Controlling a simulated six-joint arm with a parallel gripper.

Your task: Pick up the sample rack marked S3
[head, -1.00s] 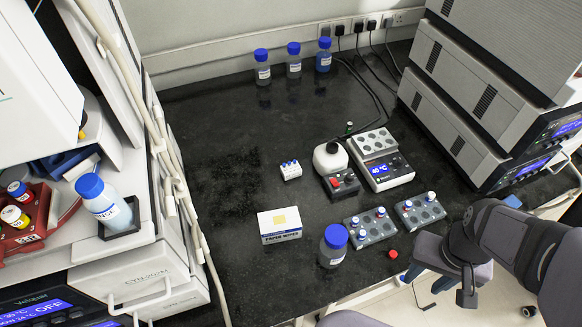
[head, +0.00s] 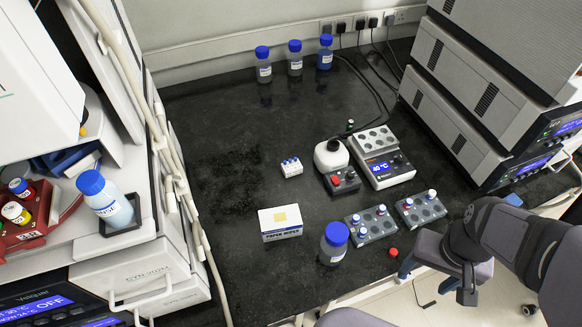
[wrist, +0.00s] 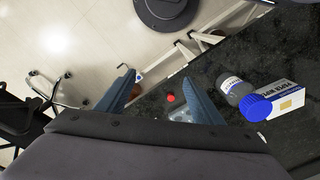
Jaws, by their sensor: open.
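Two grey sample racks lie on the black bench in the head view, the left one (head: 371,225) and the right one (head: 421,209). Each holds a few capped vials and has empty holes. Their markings are too small to read, so I cannot tell which is S3. My gripper (head: 436,283) is open and empty, beyond the bench's front edge, right of and below the racks. Part of a grey rack (wrist: 184,115) shows there by the right finger, partly hidden.
A red cap (head: 393,252) lies by the racks. A blue-capped bottle (head: 333,246) and a wipes box (head: 280,224) stand to the left. Stacked instruments (head: 465,90) block the right.

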